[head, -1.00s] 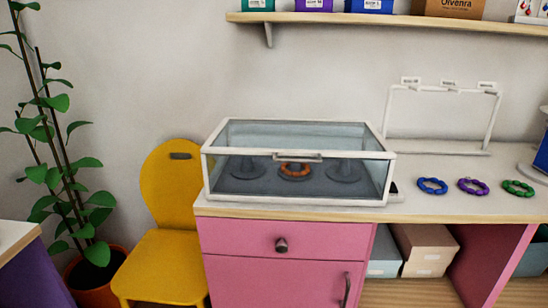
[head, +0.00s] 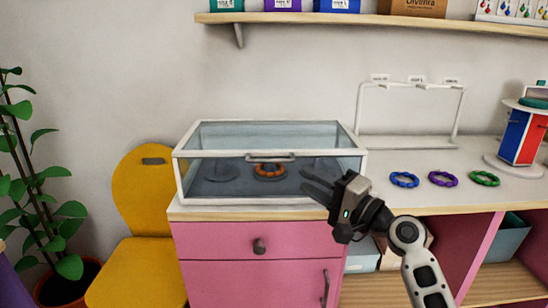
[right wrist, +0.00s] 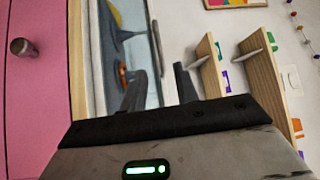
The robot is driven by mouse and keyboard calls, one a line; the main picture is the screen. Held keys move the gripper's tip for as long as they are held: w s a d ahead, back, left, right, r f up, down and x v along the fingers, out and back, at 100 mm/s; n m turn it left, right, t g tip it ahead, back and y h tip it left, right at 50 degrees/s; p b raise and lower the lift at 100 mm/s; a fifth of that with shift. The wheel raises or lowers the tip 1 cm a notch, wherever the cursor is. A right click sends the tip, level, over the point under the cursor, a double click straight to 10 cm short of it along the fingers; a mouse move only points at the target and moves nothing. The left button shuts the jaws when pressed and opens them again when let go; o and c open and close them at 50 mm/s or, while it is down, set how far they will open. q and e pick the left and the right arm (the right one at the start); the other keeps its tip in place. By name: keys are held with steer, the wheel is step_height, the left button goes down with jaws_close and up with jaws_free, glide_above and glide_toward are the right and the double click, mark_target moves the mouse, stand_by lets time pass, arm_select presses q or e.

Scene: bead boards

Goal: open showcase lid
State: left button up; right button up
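The showcase (head: 182,178) is a glass box with a white frame on the pink cabinet. Its lid (head: 262,134) lies shut, with a grey handle (head: 270,158) at the middle of the front top edge. An orange beaded bracelet (head: 270,171) sits on a dark stand inside. My right gripper (head: 312,179) is in front of the showcase's right part, right of the handle and apart from it. Its dark fingers are spread and empty. The right wrist view shows the showcase and handle (right wrist: 157,48) turned sideways. My left gripper is not in view.
Blue (head: 404,179), purple (head: 443,178) and green (head: 484,178) bracelets lie on the counter to the right. A white rack (head: 410,143) stands behind them. A shelf (head: 380,22) hangs above. A yellow chair (head: 140,190) is at the left.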

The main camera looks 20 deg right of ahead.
mark_target(274, 161)
steer(key=p+x, duration=0.1)
steer(key=x, duration=1)
steer(key=shift+f, duration=0.1)
jaws_close()
